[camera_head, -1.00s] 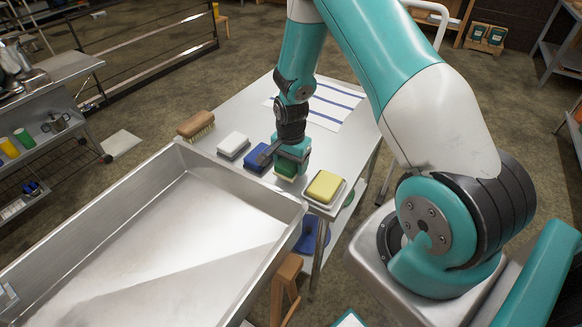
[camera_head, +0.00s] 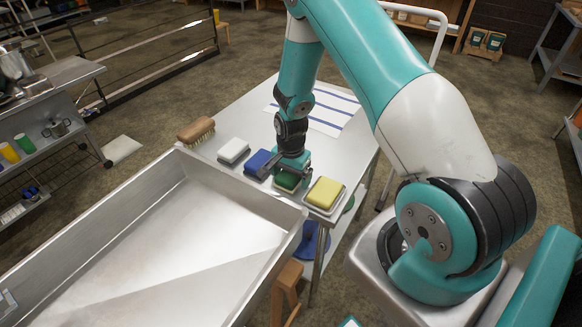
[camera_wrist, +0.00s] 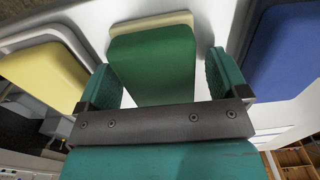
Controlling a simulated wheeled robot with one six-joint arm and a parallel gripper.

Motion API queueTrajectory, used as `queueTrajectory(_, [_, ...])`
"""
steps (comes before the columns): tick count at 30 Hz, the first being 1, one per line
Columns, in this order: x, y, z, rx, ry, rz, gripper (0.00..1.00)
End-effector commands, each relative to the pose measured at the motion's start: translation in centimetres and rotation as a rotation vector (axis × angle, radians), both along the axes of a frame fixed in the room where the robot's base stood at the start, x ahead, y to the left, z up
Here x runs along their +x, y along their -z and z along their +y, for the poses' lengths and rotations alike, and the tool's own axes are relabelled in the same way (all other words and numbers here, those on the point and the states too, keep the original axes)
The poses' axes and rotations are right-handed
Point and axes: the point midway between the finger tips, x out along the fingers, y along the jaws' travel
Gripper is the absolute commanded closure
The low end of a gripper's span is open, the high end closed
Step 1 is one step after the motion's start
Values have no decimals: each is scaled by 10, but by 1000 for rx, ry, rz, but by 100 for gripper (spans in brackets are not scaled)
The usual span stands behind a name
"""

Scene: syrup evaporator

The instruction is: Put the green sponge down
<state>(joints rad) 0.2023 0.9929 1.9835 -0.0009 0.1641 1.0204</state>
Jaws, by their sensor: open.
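The green sponge (camera_head: 286,182) sits low at the metal table (camera_head: 236,118), in the row between the blue sponge (camera_head: 259,163) and the yellow sponge (camera_head: 325,192). My gripper (camera_head: 287,172) is right above it, pointing down. In the wrist view the green sponge (camera_wrist: 152,62) lies between my two fingers (camera_wrist: 166,82), with a pale layer at its far edge. The fingers stand apart, with a gap visible beside the sponge. What lies directly under the sponge is hidden.
A white sponge (camera_head: 233,150) and a wooden brush (camera_head: 196,129) continue the row to the left. A large metal pan (camera_head: 150,240) borders the table in front. A striped cloth (camera_head: 325,106) lies behind my gripper. The table's back left is clear.

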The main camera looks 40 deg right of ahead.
Motion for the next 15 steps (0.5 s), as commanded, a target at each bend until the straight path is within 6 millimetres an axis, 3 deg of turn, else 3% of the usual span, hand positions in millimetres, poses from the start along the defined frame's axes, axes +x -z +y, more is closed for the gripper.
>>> queueTrajectory(5, [1, -24, 0, -1, 0, -5, 8])
queueTrajectory(15, [1, -96, 0, -1, 0, -6, 8])
